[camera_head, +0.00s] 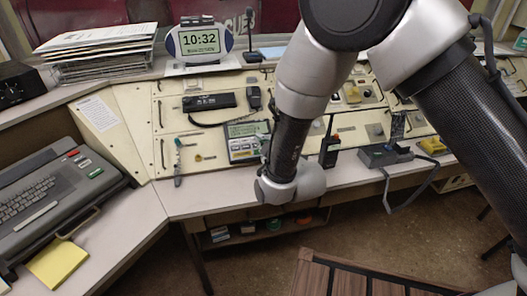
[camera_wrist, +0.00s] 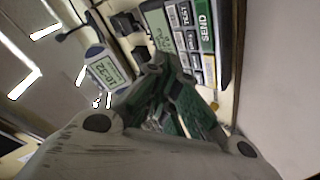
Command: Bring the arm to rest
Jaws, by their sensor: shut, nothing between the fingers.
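My arm comes in from the upper right in the head view, bends at an elbow and drops to a wrist in front of the console's (camera_head: 200,201) front edge. My gripper (camera_wrist: 158,68) is shut and empty in the wrist view, with its fingers pointing toward the panel. In the head view it is mostly hidden behind my wrist. A pager unit with a screen and keys (camera_head: 243,150) lies just beyond the fingers. It also shows large in the wrist view (camera_wrist: 207,40), with a green SEND key. I cannot tell whether the fingertips touch it.
A clock reading 10:32 (camera_head: 200,41) and a microphone (camera_head: 252,54) stand at the back. A handheld radio (camera_head: 330,149) and a grey device with a looped cable (camera_head: 385,155) are right of my wrist. A typewriter-like machine (camera_head: 50,200) sits left. Open floor (camera_head: 400,235) lies in front.

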